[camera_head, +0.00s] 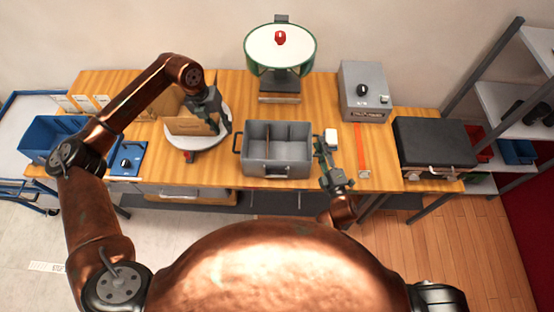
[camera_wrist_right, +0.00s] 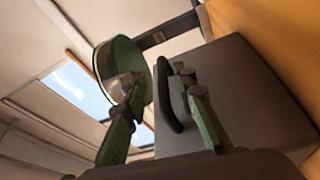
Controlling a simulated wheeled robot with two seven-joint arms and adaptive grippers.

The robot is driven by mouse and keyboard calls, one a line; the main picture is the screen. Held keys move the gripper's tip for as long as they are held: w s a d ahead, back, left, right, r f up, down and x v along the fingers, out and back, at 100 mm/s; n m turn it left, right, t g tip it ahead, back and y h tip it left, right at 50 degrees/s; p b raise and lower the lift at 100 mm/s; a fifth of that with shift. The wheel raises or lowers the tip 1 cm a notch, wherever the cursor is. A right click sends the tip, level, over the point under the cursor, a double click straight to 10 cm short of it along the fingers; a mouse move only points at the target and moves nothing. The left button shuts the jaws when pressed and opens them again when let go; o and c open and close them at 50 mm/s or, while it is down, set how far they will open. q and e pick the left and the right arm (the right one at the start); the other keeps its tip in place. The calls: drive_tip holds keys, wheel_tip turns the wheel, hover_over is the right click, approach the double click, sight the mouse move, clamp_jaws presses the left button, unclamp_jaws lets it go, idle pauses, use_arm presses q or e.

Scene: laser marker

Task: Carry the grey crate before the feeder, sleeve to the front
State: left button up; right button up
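The grey crate (camera_head: 257,171) stands upright on the wooden table, with a dark handle at each end. A small pale fitting, perhaps the sleeve, shows low on its near wall. The green-rimmed feeder (camera_head: 265,50) with a white top and red knob stands behind it. My right gripper (camera_head: 321,148) is at the crate's right end. In the right wrist view its fingers (camera_wrist_right: 163,110) are spread, with the crate's handle (camera_wrist_right: 166,95) between or just beyond them. My left gripper (camera_head: 216,120) is left of the crate, by a tan board; its fingers are too unclear to read.
The board (camera_head: 190,126) stands on a round white plate (camera_head: 195,143). A blue bin (camera_head: 47,138) and a blue device (camera_head: 127,160) are further left. A grey box (camera_head: 364,92), an orange strip (camera_head: 361,150) and a dark case (camera_head: 435,145) are right.

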drive_tip(key=v, duration=1.1)
drive_tip(key=shift+s, duration=0.4)
drive_tip(key=shift+s+d, duration=0.1)
drive_tip(key=shift+d, duration=0.05)
drive_tip(key=shift+c, duration=0.2)
drive_tip(key=v, duration=0.8)
drive_tip(key=shift+s, duration=0.35)
drive_tip(key=shift+d, duration=0.15)
idle(0.4)
